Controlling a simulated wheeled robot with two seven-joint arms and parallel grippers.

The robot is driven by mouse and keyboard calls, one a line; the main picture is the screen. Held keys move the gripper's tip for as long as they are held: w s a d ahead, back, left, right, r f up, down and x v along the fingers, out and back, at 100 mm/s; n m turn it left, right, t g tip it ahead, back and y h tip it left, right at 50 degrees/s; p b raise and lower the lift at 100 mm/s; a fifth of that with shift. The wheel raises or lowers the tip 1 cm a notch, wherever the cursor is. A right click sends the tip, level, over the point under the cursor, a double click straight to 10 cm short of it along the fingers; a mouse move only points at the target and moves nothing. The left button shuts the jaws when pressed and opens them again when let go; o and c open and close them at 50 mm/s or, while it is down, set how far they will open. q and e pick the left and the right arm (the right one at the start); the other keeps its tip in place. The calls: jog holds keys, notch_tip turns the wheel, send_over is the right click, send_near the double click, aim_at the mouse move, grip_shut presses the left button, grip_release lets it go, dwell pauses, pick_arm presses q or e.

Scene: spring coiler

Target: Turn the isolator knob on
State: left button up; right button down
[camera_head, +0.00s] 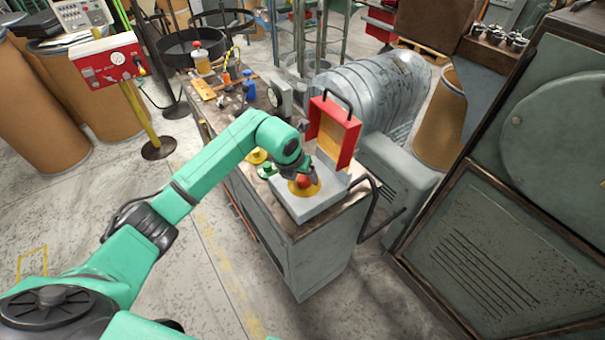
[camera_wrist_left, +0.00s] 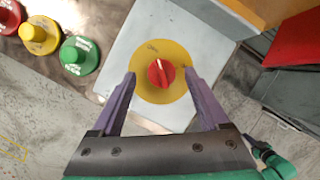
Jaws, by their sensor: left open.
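The isolator knob (camera_wrist_left: 160,73) is red with a pale pointer line and sits on a yellow disc (camera_wrist_left: 176,98) on a grey box. In the head view the red knob (camera_head: 304,181) shows on the box (camera_head: 308,205) at the cart's near end, partly behind my gripper. My left gripper (camera_wrist_left: 162,80) is open, its two purple fingers on either side of the knob. No clear contact shows between fingers and knob. In the head view my left gripper (camera_head: 306,174) is just above the box. My right gripper is not in view.
A red lid (camera_head: 333,131) stands raised behind the box. Green (camera_wrist_left: 80,55), yellow (camera_wrist_left: 39,35) and red (camera_wrist_left: 8,16) buttons sit to the left in the wrist view. The cart's far end holds tools and a bottle (camera_head: 201,60). A large grey machine (camera_head: 480,240) stands at the right.

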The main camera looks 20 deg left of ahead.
pick_arm(q)
jog(key=shift+d+f, duration=0.15)
jog(key=shift+f, duration=0.4)
jog(key=shift+w, duration=0.1)
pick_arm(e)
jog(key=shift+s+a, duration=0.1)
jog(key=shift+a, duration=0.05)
pick_arm(q)
grip_shut()
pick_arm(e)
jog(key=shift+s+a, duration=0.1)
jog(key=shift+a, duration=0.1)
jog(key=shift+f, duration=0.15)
